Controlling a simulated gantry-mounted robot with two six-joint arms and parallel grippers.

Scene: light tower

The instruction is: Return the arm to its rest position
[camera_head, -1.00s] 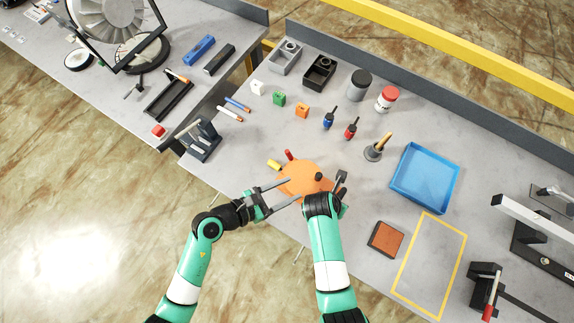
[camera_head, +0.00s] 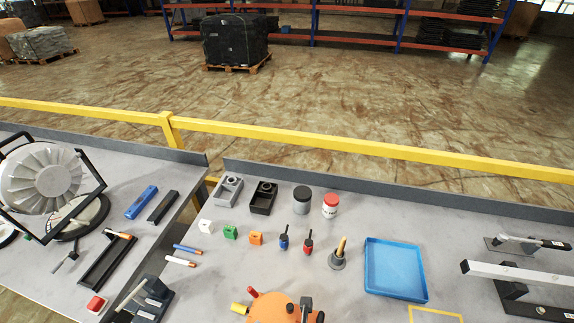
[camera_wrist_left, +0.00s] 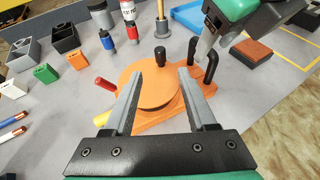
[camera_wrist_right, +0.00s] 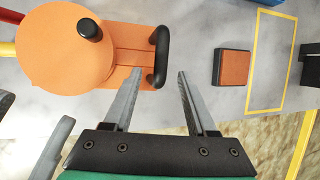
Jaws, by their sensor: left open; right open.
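My left gripper (camera_wrist_left: 160,85) is open in the left wrist view, its two grey fingers reaching toward an orange round-topped fixture (camera_wrist_left: 150,90) with nothing visible held between them. My right gripper (camera_wrist_right: 160,72) is open in the right wrist view, with its fingertips just beside the fixture's black handle (camera_wrist_right: 160,55). Bare grey table shows between its fingers. Part of my right arm also shows at the upper right of the left wrist view. In the head view only the top of the orange fixture (camera_head: 275,310) shows at the bottom edge, and both arms are essentially out of frame.
A blue tray (camera_head: 395,268), a red-capped jar (camera_head: 330,206), small coloured blocks (camera_head: 230,232) and screwdriver-like tools (camera_head: 308,240) stand on the table. A brown-orange pad (camera_wrist_right: 232,67) lies beside a yellow outlined rectangle. A yellow rail (camera_head: 350,147) runs behind the table.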

